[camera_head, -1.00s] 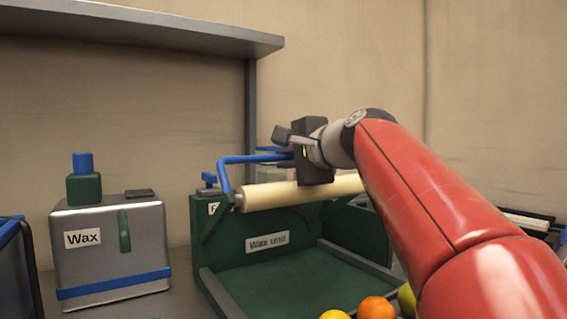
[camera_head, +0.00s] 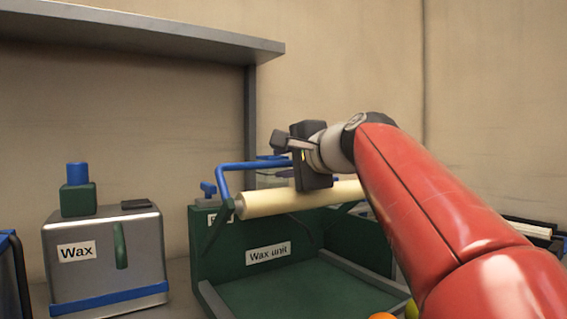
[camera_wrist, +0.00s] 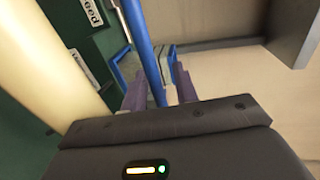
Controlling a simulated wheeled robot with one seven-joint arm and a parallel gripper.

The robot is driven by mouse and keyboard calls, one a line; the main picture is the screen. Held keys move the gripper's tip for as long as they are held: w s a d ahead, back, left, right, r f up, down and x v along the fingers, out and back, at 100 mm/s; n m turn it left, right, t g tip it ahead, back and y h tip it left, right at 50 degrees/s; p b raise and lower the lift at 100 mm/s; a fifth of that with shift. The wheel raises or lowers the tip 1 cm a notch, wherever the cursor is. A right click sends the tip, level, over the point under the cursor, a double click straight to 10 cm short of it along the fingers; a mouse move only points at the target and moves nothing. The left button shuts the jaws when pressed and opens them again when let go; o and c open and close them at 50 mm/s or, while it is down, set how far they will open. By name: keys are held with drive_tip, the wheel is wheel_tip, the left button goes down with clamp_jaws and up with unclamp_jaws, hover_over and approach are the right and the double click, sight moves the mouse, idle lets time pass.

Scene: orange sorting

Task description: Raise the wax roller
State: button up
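The cream wax roller (camera_head: 270,202) spans the green wax unit (camera_head: 213,256), above its tray floor. It also fills the left of the wrist view (camera_wrist: 40,50). A blue bar handle (camera_head: 245,166) rises beside the roller's left end and runs right, behind my gripper. My gripper (camera_head: 288,146) is above the roller's middle. In the wrist view the blue handle (camera_wrist: 142,45) passes between the two fingers of my gripper (camera_wrist: 160,93), which look closed on it. The roller's right part is hidden behind my gripper and arm.
A metal wax box (camera_head: 105,258) with a green handle and a blue-capped bottle stands left of the unit. A grey shelf (camera_head: 150,32) overhangs at upper left. An orange (camera_head: 382,316) shows at the bottom edge. My red arm covers the right side.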

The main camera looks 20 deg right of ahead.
drive_tip(key=v, duration=0.8)
drive_tip(key=shift+b, duration=0.45)
drive_tip(key=shift+f, duration=0.1)
